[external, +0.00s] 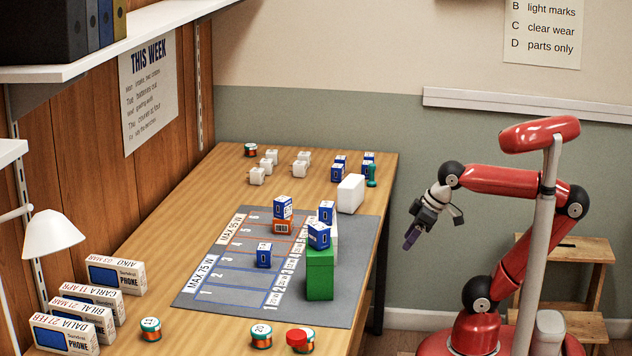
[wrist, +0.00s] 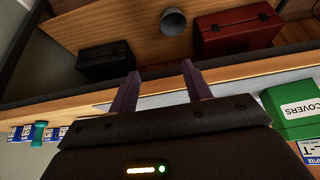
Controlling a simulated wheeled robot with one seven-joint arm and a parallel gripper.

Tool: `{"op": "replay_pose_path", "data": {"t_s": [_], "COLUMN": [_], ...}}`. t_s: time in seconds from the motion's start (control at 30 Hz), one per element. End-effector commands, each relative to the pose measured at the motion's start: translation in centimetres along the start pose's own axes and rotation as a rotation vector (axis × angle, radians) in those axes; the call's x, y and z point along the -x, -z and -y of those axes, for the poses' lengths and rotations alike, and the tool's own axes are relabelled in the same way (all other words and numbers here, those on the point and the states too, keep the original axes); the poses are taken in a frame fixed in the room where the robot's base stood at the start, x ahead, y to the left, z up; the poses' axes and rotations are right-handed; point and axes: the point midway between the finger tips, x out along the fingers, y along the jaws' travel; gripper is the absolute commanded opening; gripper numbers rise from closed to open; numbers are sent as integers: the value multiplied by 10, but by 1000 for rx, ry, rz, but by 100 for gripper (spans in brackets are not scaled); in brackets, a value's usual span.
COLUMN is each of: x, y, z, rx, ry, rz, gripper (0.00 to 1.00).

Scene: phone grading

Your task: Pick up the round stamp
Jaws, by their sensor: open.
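A small teal upright piece with a knobbed top, which looks like the round stamp (external: 371,176), stands near the table's back right edge, beside blue-and-white boxes. It also shows at the left edge of the wrist view (wrist: 39,132), outside the fingers. My gripper (external: 411,238) is off the table's right side, pointing down and away from the stamp. In the wrist view my gripper (wrist: 160,68) has its two purple fingers apart with nothing between them.
A white box (external: 351,193) stands just in front of the stamp. A green box (external: 320,274) carries a blue box on the grey mat (external: 235,285). Below the tabletop, the wrist view shows a black case (wrist: 105,60), a grey cup (wrist: 173,21) and a red case (wrist: 238,30).

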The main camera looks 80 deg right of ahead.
Motion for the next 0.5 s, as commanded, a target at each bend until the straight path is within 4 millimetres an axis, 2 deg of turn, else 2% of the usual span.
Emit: {"op": "replay_pose_path", "data": {"t_s": [0.03, 0.1, 0.3, 0.43, 0.5], "x": [20, 44, 97, 125, 120], "y": [13, 25, 54, 69, 84], "z": [0, 0, 0, 0, -5], "rx": [0, 0, 0, 0, 1], "ry": [0, 0, 0, 0, -30], "rz": [-7, -4, -1, -1, 19], "gripper": [49, 49, 49, 49, 49]}}
